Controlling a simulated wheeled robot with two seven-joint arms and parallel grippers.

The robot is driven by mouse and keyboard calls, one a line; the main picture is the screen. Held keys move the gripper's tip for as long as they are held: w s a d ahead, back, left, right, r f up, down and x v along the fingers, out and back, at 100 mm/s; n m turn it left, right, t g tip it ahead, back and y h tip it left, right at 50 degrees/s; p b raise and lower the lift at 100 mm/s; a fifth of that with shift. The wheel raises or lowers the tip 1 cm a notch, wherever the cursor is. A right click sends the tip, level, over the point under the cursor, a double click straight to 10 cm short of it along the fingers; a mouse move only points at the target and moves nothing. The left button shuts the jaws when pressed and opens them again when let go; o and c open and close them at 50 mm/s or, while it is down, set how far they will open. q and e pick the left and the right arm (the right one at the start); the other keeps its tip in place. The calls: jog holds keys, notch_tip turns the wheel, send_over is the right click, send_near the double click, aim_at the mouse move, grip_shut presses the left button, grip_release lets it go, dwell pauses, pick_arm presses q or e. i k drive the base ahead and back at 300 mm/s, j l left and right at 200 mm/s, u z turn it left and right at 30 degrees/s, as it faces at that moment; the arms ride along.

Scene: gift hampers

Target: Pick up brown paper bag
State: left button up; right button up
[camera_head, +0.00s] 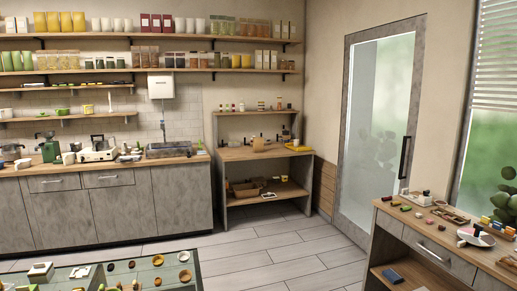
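A small upright light-brown item (258,144) stands on the top of the wooden desk in the far corner. It looks like a brown paper bag, but it is too small to be certain. A low brown box-like thing (246,188) lies on the desk's lower shelf; I cannot tell if it is a bag. Neither of my grippers shows in the head view.
The wooden desk (236,154) stands between the sink counter (105,168) and the glass door (376,130). A side table (432,243) with small items is at the right. A green-topped table (135,275) is at the front left. Grey floor (275,250) lies clear between them.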

aim_at(257, 142)
jog(key=i+l+z, duration=0.1)
jog(key=i+l, duration=0.2)
jog(key=l, duration=0.25)
jog(key=i+l+z, duration=0.15)
jog(key=i+l, duration=0.15)
jog(key=l, duration=0.2)
jog(key=i+l+z, duration=0.1)
jog(key=i+l, duration=0.25)
jog(key=l, duration=0.15)
jog(key=i+u, duration=0.2)
jog(key=i, duration=0.2)
jog(key=i+l+u, duration=0.2)
jog(key=i, duration=0.25)
jog(key=i+u, duration=0.2)
jog(key=i, duration=0.2)
jog(key=i+l+u, duration=0.2)
jog(key=i, duration=0.2)
jog(key=i+u, duration=0.1)
jog(key=i, duration=1)
jog(key=i+u, duration=0.15)
jog(key=i, duration=0.95)
jog(key=i+l+u, duration=0.1)
jog(key=i, duration=1.05)
